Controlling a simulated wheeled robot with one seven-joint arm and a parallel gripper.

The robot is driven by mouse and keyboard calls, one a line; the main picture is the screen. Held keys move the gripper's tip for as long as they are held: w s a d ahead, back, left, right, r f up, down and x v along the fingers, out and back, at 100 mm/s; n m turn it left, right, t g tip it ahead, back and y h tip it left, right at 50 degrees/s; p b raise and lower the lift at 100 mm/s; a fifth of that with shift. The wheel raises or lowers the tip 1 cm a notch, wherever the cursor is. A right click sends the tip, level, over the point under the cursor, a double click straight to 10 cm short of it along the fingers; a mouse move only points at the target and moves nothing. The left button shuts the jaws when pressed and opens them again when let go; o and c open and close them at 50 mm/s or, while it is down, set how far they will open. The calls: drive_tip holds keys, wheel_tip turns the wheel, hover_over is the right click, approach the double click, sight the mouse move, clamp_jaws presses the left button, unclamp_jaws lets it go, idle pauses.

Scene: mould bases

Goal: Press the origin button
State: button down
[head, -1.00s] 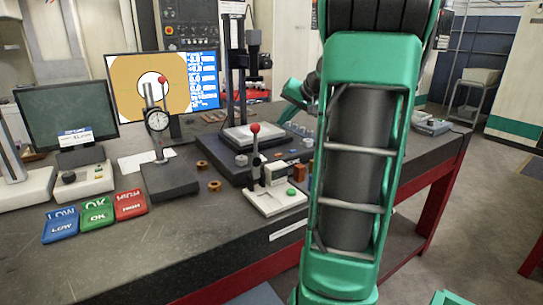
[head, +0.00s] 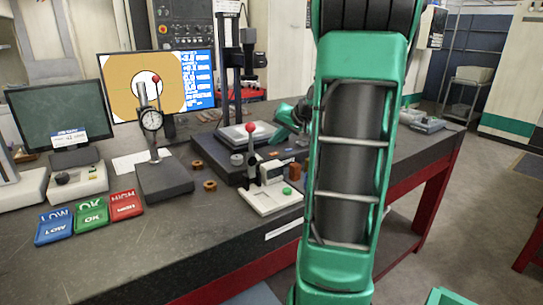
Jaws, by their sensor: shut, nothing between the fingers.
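A small gauge with a white base (head: 262,203) stands near the bench's front edge, left of my arm. It has a dark upright post with a red ball (head: 250,127) on top and a small pale display box (head: 271,171). A round green button (head: 287,190) sits on the right part of the base, uncovered. I cannot read any lettering that marks the origin button. My gripper's fingers do not show.
A dial gauge stand (head: 163,181) is left of the gauge. Blue LOW (head: 54,229), green OK (head: 91,215) and red HIGH (head: 126,206) pads lie at the front left. A dark stand with a plate (head: 243,133) is behind. Bare bench (head: 190,245) lies in front.

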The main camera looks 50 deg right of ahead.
drive_tip(key=shift+f, duration=0.65)
drive_tip(key=shift+s+f, duration=0.1)
drive_tip(key=shift+f, duration=0.6)
idle(2.2)
idle(0.4)
drive_tip(key=shift+r, duration=0.75)
drive_tip(key=shift+r, duration=2.5)
drive_tip(key=shift+s, duration=0.1)
